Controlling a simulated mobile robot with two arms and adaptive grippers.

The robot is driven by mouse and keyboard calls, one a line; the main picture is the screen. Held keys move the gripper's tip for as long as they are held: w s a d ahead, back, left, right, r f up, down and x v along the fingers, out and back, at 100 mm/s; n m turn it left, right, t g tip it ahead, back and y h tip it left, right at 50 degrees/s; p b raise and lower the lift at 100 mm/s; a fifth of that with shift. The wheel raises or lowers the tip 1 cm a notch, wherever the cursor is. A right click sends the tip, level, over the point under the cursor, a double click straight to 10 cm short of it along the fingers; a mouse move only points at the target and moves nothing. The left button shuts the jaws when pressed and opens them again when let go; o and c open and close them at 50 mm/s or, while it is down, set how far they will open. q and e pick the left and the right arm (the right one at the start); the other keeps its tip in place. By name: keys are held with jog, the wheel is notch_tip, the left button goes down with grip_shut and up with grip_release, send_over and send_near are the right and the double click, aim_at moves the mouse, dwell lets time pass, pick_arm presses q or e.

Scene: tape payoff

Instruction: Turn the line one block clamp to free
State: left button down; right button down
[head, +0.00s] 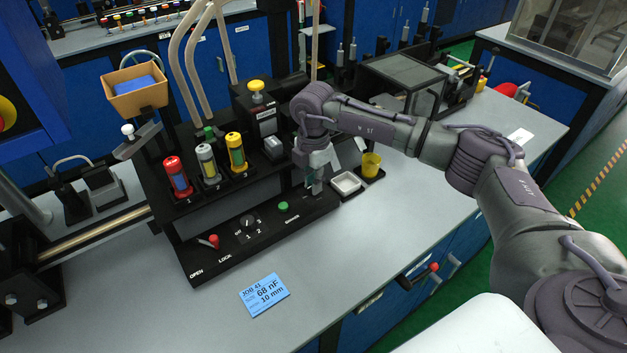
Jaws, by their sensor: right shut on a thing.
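My right gripper (316,185) reaches down from the right arm to the right end of the black control panel (240,247). It is shut on a small part there, which its fingers mostly hide. I cannot tell whether this part is the line one block clamp, and no clamp marked line one or free is readable. A red-tipped lever (211,241) sits by the OPEN and LOCK marks at the panel's left. A round selector knob (247,222) marked with numbers is to its right. My left gripper is not in view.
Red (178,176), grey (208,164) and yellow (236,151) cylinders stand behind the panel. A white tray (346,184) and yellow cup (371,165) are just right of the gripper. A blue job card (264,293) lies in front. The bench's front right is clear.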

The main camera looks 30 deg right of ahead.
jog(key=shift+m, duration=0.5)
jog(key=c, duration=1.2)
grip_release()
notch_tip(320, 180, up, 12)
